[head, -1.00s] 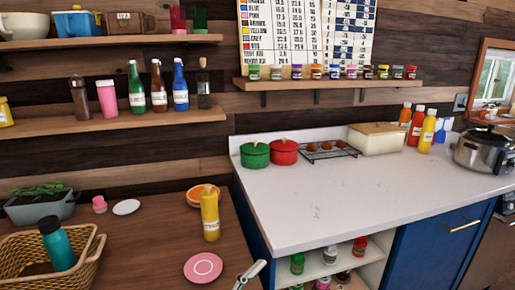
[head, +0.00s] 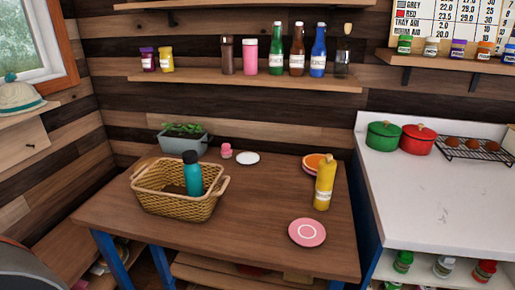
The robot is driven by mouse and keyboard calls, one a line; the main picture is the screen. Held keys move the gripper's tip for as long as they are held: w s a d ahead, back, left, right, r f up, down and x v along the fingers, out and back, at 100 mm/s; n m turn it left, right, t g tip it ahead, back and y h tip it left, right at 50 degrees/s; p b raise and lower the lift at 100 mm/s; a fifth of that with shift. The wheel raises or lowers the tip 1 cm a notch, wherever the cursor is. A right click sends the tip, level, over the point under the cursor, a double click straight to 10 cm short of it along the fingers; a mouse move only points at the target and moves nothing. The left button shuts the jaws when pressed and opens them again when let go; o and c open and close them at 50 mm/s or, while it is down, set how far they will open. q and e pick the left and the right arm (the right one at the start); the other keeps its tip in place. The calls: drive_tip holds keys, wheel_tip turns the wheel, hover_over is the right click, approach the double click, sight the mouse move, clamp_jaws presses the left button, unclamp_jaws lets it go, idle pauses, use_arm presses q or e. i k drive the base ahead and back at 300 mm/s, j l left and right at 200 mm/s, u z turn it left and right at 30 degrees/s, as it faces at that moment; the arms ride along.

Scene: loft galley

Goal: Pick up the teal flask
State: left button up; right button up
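The teal flask (head: 193,178) has a dark cap and stands inside a wicker basket (head: 150,203) on the brown wooden table (head: 262,222). Its upper part shows above the basket's rim; its base is hidden by the front wall of the basket. Neither of my grippers is in the head view.
On the table are a yellow bottle (head: 324,186), a pink plate (head: 307,233), a white saucer (head: 248,158), a small pink jar (head: 226,151) and a planter (head: 184,146). The white counter (head: 440,205) is at the right. The table's middle is clear.

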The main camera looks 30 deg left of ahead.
sight(192, 173)
drive_tip(key=u, duration=1.35)
